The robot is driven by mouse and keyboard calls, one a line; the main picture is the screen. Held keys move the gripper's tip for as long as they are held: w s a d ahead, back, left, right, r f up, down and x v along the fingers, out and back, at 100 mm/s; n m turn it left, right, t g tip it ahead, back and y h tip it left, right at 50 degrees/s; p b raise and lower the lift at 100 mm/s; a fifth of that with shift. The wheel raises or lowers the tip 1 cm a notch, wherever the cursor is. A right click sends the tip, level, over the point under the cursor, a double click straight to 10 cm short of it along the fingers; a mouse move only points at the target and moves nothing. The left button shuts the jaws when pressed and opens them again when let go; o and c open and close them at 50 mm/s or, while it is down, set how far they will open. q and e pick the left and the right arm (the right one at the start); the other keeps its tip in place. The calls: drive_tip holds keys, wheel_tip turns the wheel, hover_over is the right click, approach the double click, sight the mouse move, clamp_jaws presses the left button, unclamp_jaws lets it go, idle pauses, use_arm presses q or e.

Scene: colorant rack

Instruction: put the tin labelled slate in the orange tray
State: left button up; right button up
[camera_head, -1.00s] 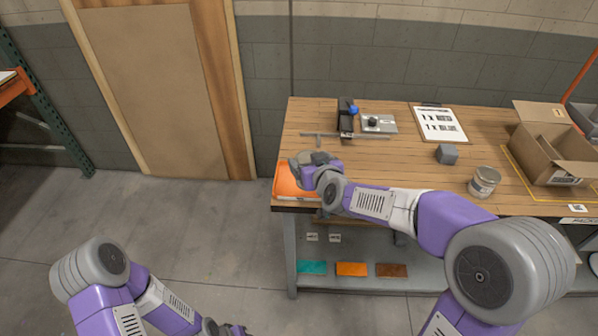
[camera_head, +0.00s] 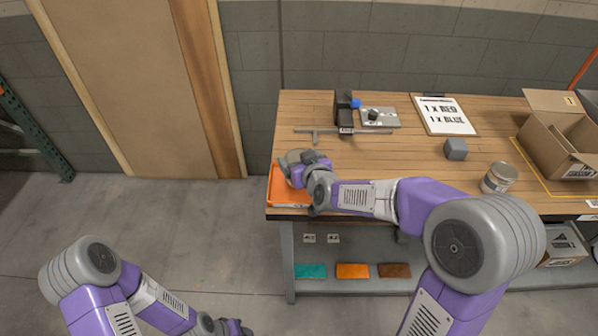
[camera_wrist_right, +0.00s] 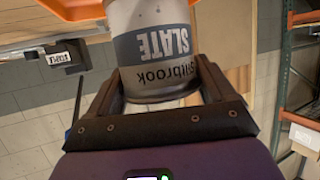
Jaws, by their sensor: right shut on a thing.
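The tin labelled slate (camera_wrist_right: 160,50) is grey with a dark label band. It hangs between the two fingers of my right gripper (camera_wrist_right: 160,92) in the wrist view. In the head view, my right gripper (camera_head: 302,168) holds the tin (camera_head: 293,156) over the orange tray (camera_head: 280,196), at the table's near left corner. The tray's edge also shows at the top left of the wrist view. I cannot tell if the tin touches the tray. My left gripper (camera_head: 236,328) is low at the bottom edge, away from the table; its fingers are unclear.
Another tin (camera_head: 498,177) and a grey block (camera_head: 455,149) stand on the table (camera_head: 400,155) at right, near an open cardboard box (camera_head: 560,145). A clipboard (camera_head: 445,115) and a black device (camera_head: 345,110) are at the back. Coloured pieces lie on the shelf below.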

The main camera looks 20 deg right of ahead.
use_arm(q)
drive_tip(key=shift+w+f+b, duration=0.1)
drive_tip(key=shift+f+b, duration=0.25)
drive_tip(key=shift+f, duration=0.35)
use_arm(e)
drive_tip(key=shift+f, duration=1.3)
drive_tip(key=shift+f, duration=0.2)
drive_tip(key=o, duration=1.1)
use_arm(q)
drive_tip(key=shift+f, duration=0.15)
use_arm(e)
drive_tip(key=shift+r, duration=0.1)
